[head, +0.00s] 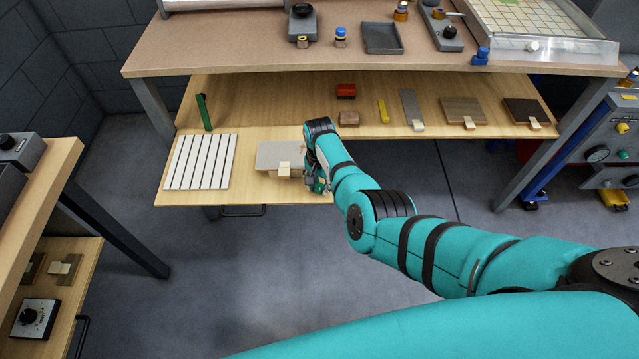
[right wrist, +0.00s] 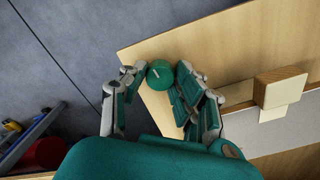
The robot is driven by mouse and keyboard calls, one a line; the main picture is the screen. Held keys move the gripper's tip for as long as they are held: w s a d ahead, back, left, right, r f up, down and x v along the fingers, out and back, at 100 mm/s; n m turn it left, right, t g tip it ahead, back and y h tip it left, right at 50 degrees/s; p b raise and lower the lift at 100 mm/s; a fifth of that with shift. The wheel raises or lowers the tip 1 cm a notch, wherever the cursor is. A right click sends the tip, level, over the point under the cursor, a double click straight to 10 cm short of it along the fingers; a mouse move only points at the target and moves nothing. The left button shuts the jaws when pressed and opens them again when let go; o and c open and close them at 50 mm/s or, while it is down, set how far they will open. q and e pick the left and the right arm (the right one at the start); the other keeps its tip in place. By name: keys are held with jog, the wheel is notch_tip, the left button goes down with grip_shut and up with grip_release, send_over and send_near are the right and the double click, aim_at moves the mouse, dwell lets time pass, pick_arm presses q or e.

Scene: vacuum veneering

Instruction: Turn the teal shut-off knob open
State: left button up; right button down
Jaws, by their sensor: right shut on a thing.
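The teal knob (right wrist: 160,73) is round with a pale line on its top. In the right wrist view it sits between the fingertips of my right gripper (right wrist: 157,84), which is shut on it from both sides. It is at the edge of a light wood board (right wrist: 220,45). In the head view my right gripper (head: 319,184) is at the front right corner of the pull-out board (head: 245,146), and my wrist and fingers largely hide the knob there. My left gripper is in neither view.
A grey panel with a wood block (head: 284,168) lies just left of my gripper. The lower shelf (head: 290,95) behind holds several small pieces. Open floor (head: 300,260) lies in front.

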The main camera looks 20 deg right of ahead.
aim_at(320, 187)
jog(key=shift+w+m, duration=0.1)
jog(key=shift+m, duration=0.6)
jog(key=c, duration=1)
grip_release()
notch_tip(320, 187, up, 12)
